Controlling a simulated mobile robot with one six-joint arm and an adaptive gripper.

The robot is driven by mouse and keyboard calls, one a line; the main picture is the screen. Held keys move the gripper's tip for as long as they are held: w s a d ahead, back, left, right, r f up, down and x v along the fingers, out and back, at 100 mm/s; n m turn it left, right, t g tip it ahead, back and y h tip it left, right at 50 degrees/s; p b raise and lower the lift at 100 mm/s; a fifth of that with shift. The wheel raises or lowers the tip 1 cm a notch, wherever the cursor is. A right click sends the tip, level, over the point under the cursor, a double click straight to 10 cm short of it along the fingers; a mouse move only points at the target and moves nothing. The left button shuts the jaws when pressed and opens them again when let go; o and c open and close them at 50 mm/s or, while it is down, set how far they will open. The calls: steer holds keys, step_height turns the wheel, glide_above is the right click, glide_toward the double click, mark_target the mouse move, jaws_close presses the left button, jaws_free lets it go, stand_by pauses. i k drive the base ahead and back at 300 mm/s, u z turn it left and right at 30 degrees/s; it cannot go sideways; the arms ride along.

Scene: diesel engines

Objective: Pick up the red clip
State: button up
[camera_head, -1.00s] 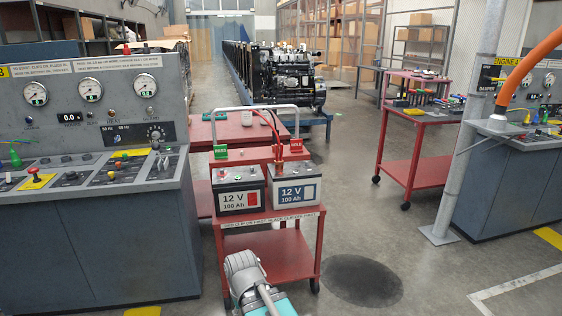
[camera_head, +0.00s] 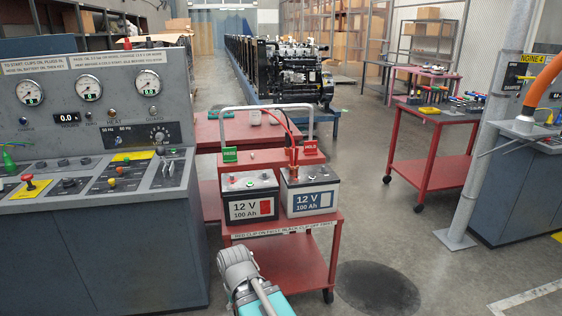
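A red cable (camera_head: 284,127) hangs from the grey handle of the red battery cart (camera_head: 290,160). It runs down to a small red-orange piece (camera_head: 293,157) standing upright behind the batteries, which looks like the red clip; its jaws are too small to make out. The left battery (camera_head: 248,197) has a red label mark and the right battery (camera_head: 310,190) a blue one, both reading 12 V 100 Ah. My grey and teal arm (camera_head: 240,268) shows at the bottom, in front of the cart's left side. My gripper's fingers are not visible.
A grey gauge console (camera_head: 110,240) stands close on the left. A red tool cart (camera_head: 436,165), a grey post (camera_head: 480,165) and another console (camera_head: 520,190) are on the right. An engine (camera_head: 292,80) stands behind. Floor (camera_head: 420,260) right of the battery cart is clear.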

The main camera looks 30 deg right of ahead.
mark_target(293, 165)
steer(key=i, duration=1.2)
steer(key=z, duration=0.1)
